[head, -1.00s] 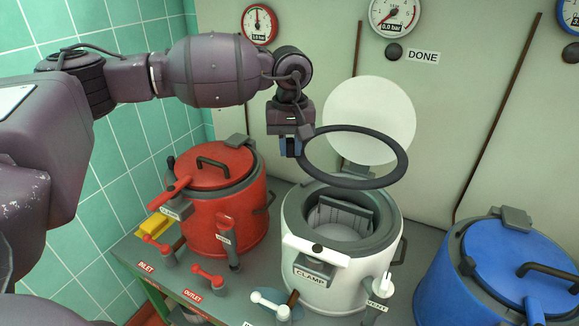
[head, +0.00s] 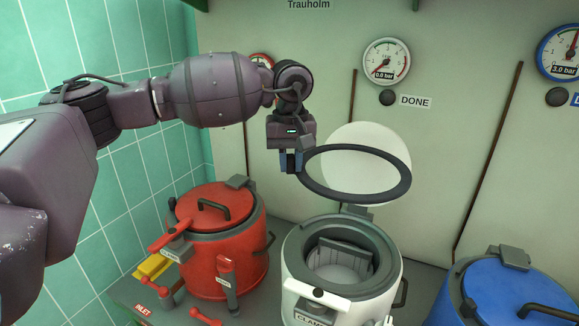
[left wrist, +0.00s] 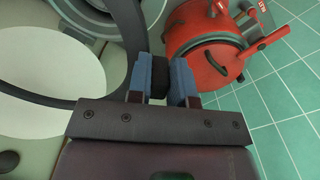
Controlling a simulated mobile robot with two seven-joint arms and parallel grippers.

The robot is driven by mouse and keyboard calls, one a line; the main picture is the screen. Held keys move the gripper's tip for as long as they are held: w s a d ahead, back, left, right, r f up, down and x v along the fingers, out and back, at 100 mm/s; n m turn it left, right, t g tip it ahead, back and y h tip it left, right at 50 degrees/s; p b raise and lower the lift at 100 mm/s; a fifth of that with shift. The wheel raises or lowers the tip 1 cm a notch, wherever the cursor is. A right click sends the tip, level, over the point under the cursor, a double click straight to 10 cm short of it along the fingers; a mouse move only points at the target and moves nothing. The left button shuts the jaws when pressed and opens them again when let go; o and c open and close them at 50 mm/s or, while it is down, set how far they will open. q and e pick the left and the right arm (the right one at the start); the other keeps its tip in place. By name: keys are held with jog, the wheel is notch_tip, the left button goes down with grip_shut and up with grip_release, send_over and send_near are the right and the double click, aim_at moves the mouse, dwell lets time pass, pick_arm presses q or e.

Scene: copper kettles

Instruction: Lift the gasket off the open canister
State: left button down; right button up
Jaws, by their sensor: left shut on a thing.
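The gasket (head: 354,198) is a dark flat ring. It hangs in the air above the open canister, apart from its rim. The canister (head: 372,308) is white with a grey rim, and its round white lid (head: 366,160) stands raised behind it. My left gripper (head: 291,163) is shut on the left side of the gasket. In the left wrist view, the blue pads of the gripper (left wrist: 160,78) pinch a dark piece of the gasket (left wrist: 132,35). My right gripper is not in view.
A red canister (head: 240,262) with a closed lid stands to the left. A blue canister (head: 510,290) with a closed lid stands at the right. The back wall carries gauges, including one (head: 386,61) above a DONE label (head: 416,101). A yellow block (head: 152,265) lies beside the red canister.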

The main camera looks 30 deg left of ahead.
pick_arm(q)
jog(key=shift+r+p, duration=0.6)
jog(key=shift+r, duration=1.2)
jog(key=shift+w, duration=0.1)
